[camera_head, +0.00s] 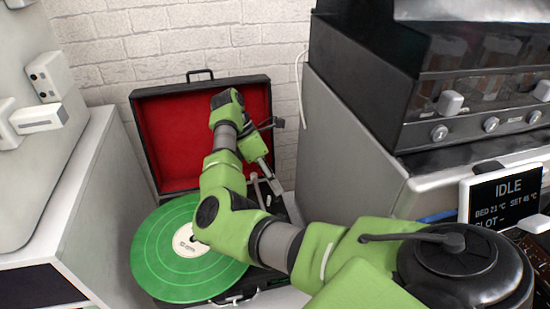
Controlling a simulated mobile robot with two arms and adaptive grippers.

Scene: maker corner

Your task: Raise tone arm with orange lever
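A record player in an open black case with a red-lined lid (165,135) stands against the wall. A green record (160,250) with a white label (186,240) lies on it. My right arm comes in from the right, crosses over the record and bends up in front of the lid. My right gripper (266,178) points down over the right part of the deck, near thin grey parts that may belong to the tone arm. Its fingers are too small and covered to read. I cannot make out the orange lever. My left gripper is not in view.
A grey cabinet (345,150) with a dark machine (450,85) on it stands close on the right. A display reading IDLE (505,195) is at the right edge. A white-grey unit (85,195) bounds the left side. A brick wall (190,40) is behind.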

